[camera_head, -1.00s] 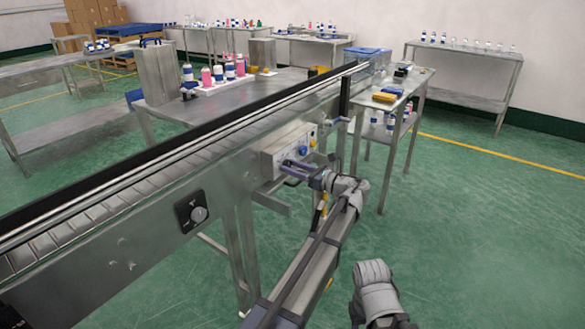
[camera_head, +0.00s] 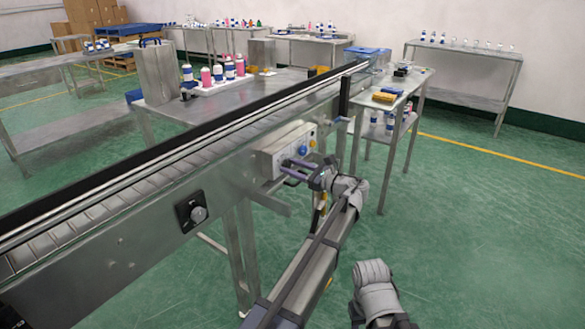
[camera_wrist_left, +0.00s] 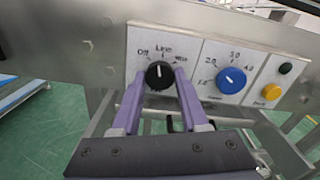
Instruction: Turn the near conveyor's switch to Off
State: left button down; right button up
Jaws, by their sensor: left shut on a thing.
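The near conveyor's switch is a round black knob (camera_wrist_left: 159,75) on a pale control panel (camera_head: 287,150), with printed labels including Off at its upper left and Line above it. In the left wrist view its white mark points up, roughly toward Line. My left gripper (camera_head: 288,170) has purple fingers, which also show in the left wrist view (camera_wrist_left: 161,85). They are shut on the knob, one finger on each side. In the head view the fingers and arm hide the knob. My right gripper's fingers are not seen.
A blue dial (camera_wrist_left: 231,80) sits right of the switch, with a black button (camera_wrist_left: 286,68) and a yellow button (camera_wrist_left: 271,92) beyond. Another knob (camera_head: 192,211) is on the conveyor's side (camera_head: 130,235), nearer me. Green floor (camera_head: 470,230) is clear at right.

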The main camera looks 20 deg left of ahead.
pick_arm(q)
jog(key=n, duration=0.7)
dwell(0.6)
jog(key=shift+c, duration=2.1)
grip_release()
